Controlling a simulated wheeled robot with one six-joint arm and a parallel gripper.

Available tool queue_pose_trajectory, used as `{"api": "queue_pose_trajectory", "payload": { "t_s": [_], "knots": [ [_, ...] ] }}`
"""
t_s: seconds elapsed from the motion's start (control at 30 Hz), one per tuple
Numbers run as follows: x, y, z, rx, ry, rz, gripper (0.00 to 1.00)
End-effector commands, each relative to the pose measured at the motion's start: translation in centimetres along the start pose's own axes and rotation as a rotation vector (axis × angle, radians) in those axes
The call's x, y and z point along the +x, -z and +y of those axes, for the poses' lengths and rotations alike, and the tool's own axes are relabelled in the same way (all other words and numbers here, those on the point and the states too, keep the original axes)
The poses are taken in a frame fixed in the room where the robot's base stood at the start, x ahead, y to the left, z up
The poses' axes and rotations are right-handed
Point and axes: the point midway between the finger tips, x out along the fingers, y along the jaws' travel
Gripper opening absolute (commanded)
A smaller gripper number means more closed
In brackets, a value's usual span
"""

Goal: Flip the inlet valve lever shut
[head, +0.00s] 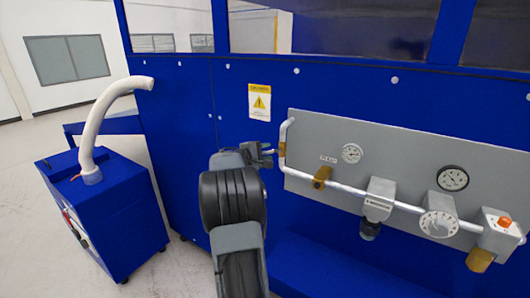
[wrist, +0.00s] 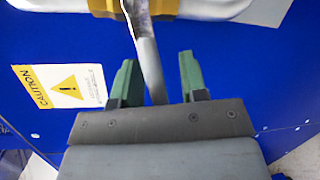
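The inlet valve (wrist: 182,8) shows at the top of the wrist view as a yellow body on a white pipe. Its grey metal lever (wrist: 148,62) sticks out from it and runs down between my green fingers. My gripper (wrist: 157,75) is open, with a finger on each side of the lever and visible gaps. The lever's far end is hidden by my gripper's palm. In the head view my gripper (head: 264,154) is at the left edge of the grey panel, beside the pipe's upright part. The valve and lever are too small to make out clearly there.
The grey panel (head: 410,150) carries a pipe, gauges (head: 452,178), a regulator (head: 379,200) and a dial (head: 439,215). A caution sign (head: 259,102) is above my gripper. A blue unit with a white hose (head: 100,115) stands at left. Floor between is clear.

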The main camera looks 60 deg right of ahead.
Motion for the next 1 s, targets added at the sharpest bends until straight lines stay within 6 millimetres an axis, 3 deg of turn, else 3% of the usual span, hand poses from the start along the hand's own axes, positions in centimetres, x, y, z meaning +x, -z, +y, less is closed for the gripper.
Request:
{"api": "queue_pose_trajectory", "payload": {
  "t_s": [0.17,0.6,1.0],
  "knots": [
    [-0.01,0.00,0.00,0.000,0.000,0.000,0.40],
    [-0.03,0.00,0.01,0.001,0.000,0.000,0.00],
    [-0.01,0.06,-0.13,0.015,0.002,0.002,0.00]
  ]
}}
